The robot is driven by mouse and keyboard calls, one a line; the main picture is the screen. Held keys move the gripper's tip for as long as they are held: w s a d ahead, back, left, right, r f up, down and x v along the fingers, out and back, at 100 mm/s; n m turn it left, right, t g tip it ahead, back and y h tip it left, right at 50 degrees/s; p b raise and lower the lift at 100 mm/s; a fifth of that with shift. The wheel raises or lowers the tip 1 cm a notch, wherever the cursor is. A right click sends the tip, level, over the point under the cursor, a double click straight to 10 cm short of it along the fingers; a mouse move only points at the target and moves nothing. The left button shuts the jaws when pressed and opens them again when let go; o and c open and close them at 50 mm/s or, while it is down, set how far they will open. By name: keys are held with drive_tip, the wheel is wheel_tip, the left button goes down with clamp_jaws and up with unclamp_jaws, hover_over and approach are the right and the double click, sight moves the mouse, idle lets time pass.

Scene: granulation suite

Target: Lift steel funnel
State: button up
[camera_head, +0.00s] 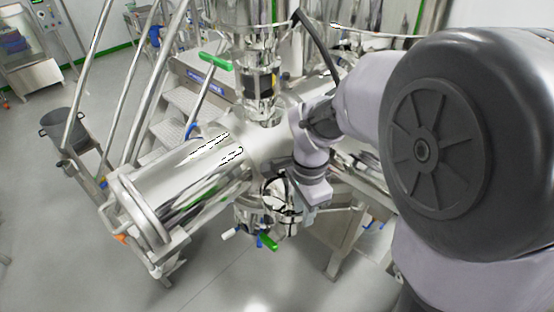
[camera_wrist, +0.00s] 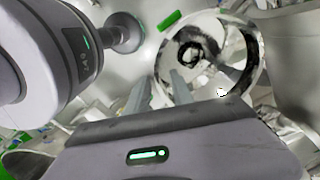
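A shiny round steel piece with a wide rim and a dark round middle, which looks like the steel funnel (camera_wrist: 238,72), fills the upper right of the wrist view. In the head view what looks like the same funnel (camera_head: 283,196) shows just below and left of my wrist, among other bright steel parts. My gripper (camera_wrist: 159,80) has its two fingers apart, with nothing seen held between them. The right finger overlaps the funnel's left rim in the picture and the left finger lies outside it. I cannot tell whether either touches. In the head view my arm hides most of the gripper.
A large horizontal steel vessel (camera_head: 190,185) lies left of my wrist, with a vertical steel column (camera_head: 258,85) above. Green-handled (camera_head: 268,242) and white-handled valves sit below. Open floor shows at the lower left.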

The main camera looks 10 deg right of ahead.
drive_tip(key=shift+w+a+f, duration=0.1)
drive_tip(key=shift+w+f, duration=0.2)
drive_tip(key=shift+f, duration=0.05)
drive_tip(key=shift+s, duration=0.15)
clamp_jaws()
idle(1.0)
